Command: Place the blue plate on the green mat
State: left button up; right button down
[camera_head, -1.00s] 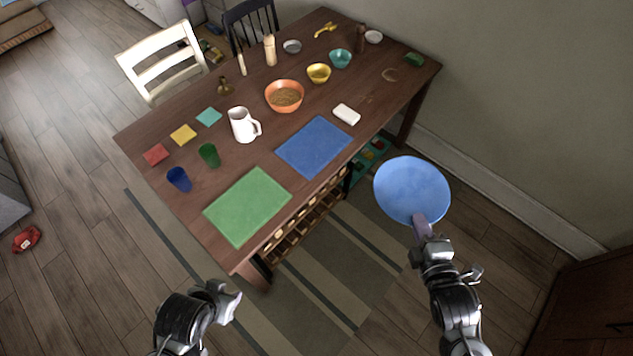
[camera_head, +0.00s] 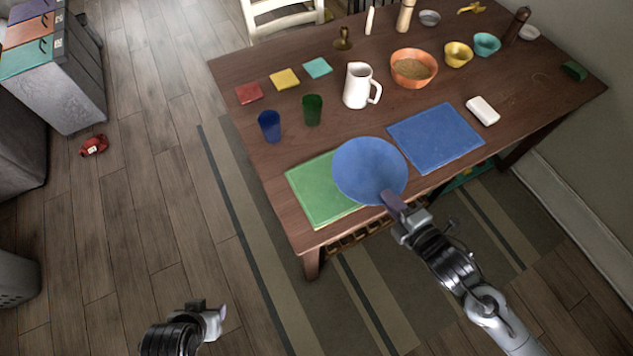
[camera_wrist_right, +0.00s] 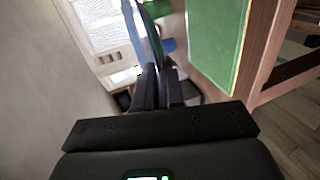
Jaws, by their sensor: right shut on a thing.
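The blue plate (camera_head: 369,169) is held at its near edge by my right gripper (camera_head: 391,199), which is shut on it. In the head view the plate covers the right part of the green mat (camera_head: 313,197) and reaches toward the blue mat. In the right wrist view the plate (camera_wrist_right: 148,32) shows edge-on between the fingers (camera_wrist_right: 157,85), and the green mat (camera_wrist_right: 215,40) lies apart from it, so the plate appears held above the table. My left gripper (camera_head: 207,312) is over the floor, away from the table; its fingers are too unclear to judge.
A blue mat (camera_head: 436,138) lies right of the plate. A blue cup (camera_head: 269,126), green cup (camera_head: 312,110), white pitcher (camera_head: 358,86) and orange bowl (camera_head: 413,68) stand behind. A white block (camera_head: 482,111) lies on the table (camera_head: 240,72)'s right part.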

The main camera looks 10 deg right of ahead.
notch_tip(320, 180, down, 3)
jog(key=s+b, duration=0.1)
jog(key=b, duration=0.4)
send_over(343, 213)
notch_tip(343, 213, down, 8)
jog(key=shift+w+r, duration=0.1)
jog(key=shift+r, duration=0.05)
jog(key=shift+f+b, duration=0.95)
jog(key=shift+f, duration=1)
pick_arm(q)
notch_tip(343, 213, down, 8)
jog(key=shift+s+d, duration=0.15)
jog(key=shift+f, duration=0.1)
pick_arm(e)
jog(key=shift+f, duration=0.15)
